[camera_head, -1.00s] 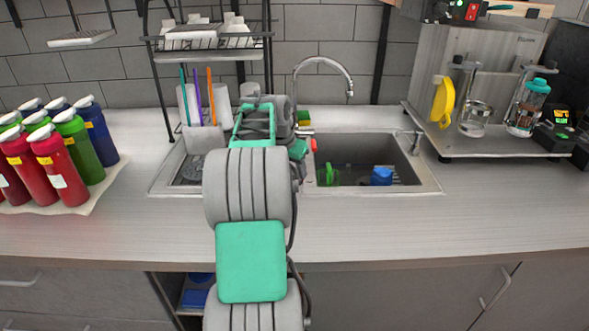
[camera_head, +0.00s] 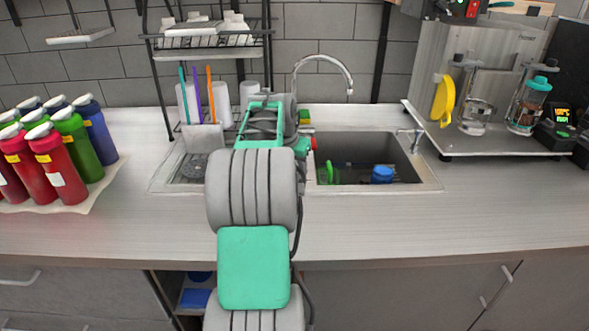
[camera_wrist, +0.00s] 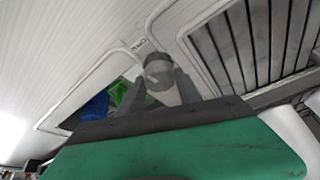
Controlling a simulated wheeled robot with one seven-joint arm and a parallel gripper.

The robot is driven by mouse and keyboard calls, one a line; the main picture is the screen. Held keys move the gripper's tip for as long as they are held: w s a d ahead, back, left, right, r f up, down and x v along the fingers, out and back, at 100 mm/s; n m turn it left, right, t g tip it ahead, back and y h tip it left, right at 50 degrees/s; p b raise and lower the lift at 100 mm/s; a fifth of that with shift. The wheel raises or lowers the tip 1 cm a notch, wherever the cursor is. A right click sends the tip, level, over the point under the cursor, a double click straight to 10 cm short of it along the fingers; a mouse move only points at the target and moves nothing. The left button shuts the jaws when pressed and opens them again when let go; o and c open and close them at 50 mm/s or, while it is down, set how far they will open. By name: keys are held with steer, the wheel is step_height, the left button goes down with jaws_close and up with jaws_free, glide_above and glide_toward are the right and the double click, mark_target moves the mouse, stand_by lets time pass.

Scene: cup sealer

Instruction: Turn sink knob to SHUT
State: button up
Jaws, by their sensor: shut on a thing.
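The sink knob (camera_wrist: 158,74) is a round grey knob on the sink's rim, seen in the wrist view. My gripper (camera_wrist: 160,88) is shut on it, with one finger on each side. A small dark label (camera_wrist: 139,44) sits on the rim beside the knob; its lettering is too small to read surely. In the head view my arm hides the knob and my fingertips. The sink (camera_head: 425,178) has its open basin to the right of my arm. The curved metal faucet (camera_head: 323,60) stands behind it.
A blue item (camera_head: 382,174) and a green item (camera_head: 327,173) lie in the basin. A cup of colored sticks (camera_head: 203,138) and a black rack (camera_head: 160,58) stand left of my arm. Several bottles (camera_head: 50,165) are farther left. The front counter is mostly clear.

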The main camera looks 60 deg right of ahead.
steer(key=n, duration=0.2)
steer(key=n+t, duration=0.1)
steer(key=n, duration=0.1)
steer(key=shift+s+t, duration=0.2)
steer(key=shift+t, duration=0.1)
steer(key=n+t+y+p, duration=0.1)
steer(key=n, duration=0.3)
steer(key=shift+r, duration=0.2)
steer(key=n+y+p, duration=0.1)
steer(key=n+p, duration=0.1)
steer(key=n+t+p, duration=0.1)
steer(key=n+p, duration=0.2)
steer(key=shift+s+d+r+y, duration=0.1)
steer(key=shift+d+y, duration=0.05)
steer(key=shift+y, duration=0.25)
steer(key=shift+f+n+t+y+p, duration=0.2)
steer(key=shift+n+t+y+p, duration=0.25)
steer(key=shift+n+p, duration=1.05)
steer(key=o, duration=1.4)
steer(key=shift+c, duration=0.2)
steer(key=v, duration=0.7)
steer(key=shift+r+p, duration=0.35)
steer(key=shift+p, duration=0.1)
